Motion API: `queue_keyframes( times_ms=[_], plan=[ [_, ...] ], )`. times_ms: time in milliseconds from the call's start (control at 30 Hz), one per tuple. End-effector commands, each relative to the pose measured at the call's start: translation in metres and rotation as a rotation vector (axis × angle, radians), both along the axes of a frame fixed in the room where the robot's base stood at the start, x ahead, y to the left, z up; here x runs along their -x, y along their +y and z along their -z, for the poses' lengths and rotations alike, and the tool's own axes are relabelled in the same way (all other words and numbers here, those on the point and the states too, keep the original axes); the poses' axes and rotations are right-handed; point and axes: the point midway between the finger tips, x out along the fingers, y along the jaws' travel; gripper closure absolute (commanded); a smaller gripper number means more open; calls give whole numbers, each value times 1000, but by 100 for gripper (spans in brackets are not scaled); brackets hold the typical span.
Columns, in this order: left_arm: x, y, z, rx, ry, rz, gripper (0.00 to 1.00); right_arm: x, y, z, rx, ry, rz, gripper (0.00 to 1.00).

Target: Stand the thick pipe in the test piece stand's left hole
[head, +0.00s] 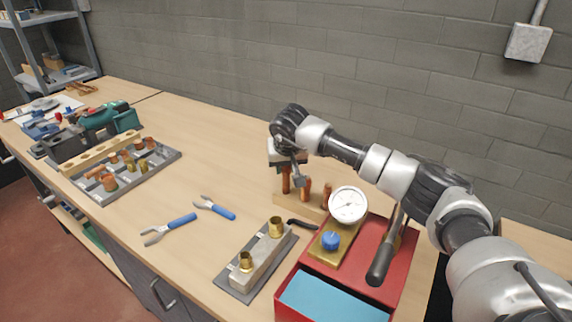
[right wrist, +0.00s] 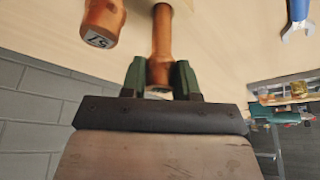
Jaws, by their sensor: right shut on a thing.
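My right gripper (head: 287,170) is shut on an upright copper pipe (head: 286,184), seen between its green fingers (right wrist: 160,78) in the right wrist view (right wrist: 162,35). The pipe is over the left part of a wooden stand (head: 284,204); I cannot tell whether its lower end sits in a hole. Two other copper pipes stand to its right, one in the middle (head: 305,191) and one at the right (head: 326,195). A thicker-looking copper piece with a marked end (right wrist: 100,24) shows beside the held pipe in the right wrist view. My left gripper is out of view.
A red box (head: 398,262) with a dial gauge (head: 348,205) and a black-handled lever stands close right. A grey block with two brass sockets (head: 262,262) is in front. The table behind the stand is clear.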

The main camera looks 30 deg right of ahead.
Motion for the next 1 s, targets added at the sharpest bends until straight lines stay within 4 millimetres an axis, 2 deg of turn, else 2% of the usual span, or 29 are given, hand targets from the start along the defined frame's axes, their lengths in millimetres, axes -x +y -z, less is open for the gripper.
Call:
queue_keyframes(
  times_ms=[1000],
  plan=[
    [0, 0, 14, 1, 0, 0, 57, 0, 0, 22, 0, 1, 0, 94]
  ],
)
